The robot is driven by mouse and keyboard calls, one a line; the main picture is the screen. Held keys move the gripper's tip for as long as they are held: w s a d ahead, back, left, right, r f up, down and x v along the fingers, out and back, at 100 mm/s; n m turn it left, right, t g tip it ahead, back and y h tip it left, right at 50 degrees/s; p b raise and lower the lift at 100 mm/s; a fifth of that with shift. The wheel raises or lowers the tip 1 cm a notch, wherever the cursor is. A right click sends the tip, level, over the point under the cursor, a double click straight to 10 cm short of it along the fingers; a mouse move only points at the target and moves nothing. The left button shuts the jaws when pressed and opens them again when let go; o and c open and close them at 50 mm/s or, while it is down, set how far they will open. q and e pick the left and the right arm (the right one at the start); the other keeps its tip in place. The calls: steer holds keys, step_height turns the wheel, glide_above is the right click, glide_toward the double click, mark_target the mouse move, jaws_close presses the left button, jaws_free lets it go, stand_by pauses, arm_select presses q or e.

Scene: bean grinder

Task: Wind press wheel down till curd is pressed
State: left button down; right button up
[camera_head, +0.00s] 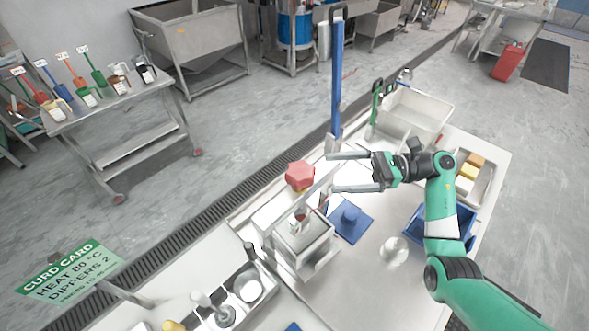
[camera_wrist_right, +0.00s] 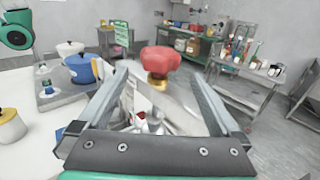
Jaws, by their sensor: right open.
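The red press wheel (camera_head: 300,175) sits at the top of the press (camera_head: 303,238), a light metal box on the bench. A slanted bar of the press passes beside the wheel. The curd inside the press is too small to tell. My right gripper (camera_head: 331,172) is open and empty, just right of the wheel, its fingers pointing left toward it. In the right wrist view the red wheel (camera_wrist_right: 160,60) with its brass collar shows between and beyond the two fingers, apart from them. My left gripper is not in view.
A blue upright post (camera_head: 337,80) stands behind my right gripper. A white basin (camera_head: 415,113) and a blue bin (camera_head: 422,228) are at the right. Metal pots (camera_head: 247,287) stand in front.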

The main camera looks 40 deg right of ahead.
mark_target(292, 163)
steer(key=x, duration=1.1)
steer(key=shift+w+a+r, duration=0.1)
steer(key=shift+w+a, duration=0.1)
steer(key=shift+a, duration=0.15)
steer(key=c, duration=1.2)
steer(key=shift+p, duration=0.4)
steer(key=shift+w+d+r+m+t+h+p, duration=0.1)
steer(key=shift+d+m+t+h+p, duration=0.05)
steer(key=shift+m+t+h+p, duration=0.6)
steer(key=m+t+h+p, duration=0.1)
steer(key=m+h+p, duration=0.2)
steer(key=h+p, duration=0.2)
steer(key=d+m+t+h+p, duration=0.1)
steer(key=m+t+h+p, duration=0.1)
steer(key=m+h+p, duration=0.2)
steer(key=d+m+t+h+p, duration=0.1)
steer(key=m+h+p, duration=0.3)
steer(key=h+p, duration=0.3)
steer(key=shift+w+d+r+t+p, duration=0.15)
steer(key=shift+w+t+p, duration=0.2)
steer(key=shift+p, duration=0.75)
steer(key=shift+d+m+g+h+p, duration=0.15)
steer(key=shift+m+g+h+p, duration=0.4)
steer(key=shift+h, duration=0.7)
steer(key=shift+s+d+f+m+g+h+p, duration=0.15)
steer(key=shift+m+g+h, duration=0.1)
steer(key=shift+m+h, duration=0.3)
steer(key=shift+d+f+m+g+h+p, duration=0.15)
steer(key=shift+m+g+h, duration=0.05)
steer(key=shift+m+h, duration=0.3)
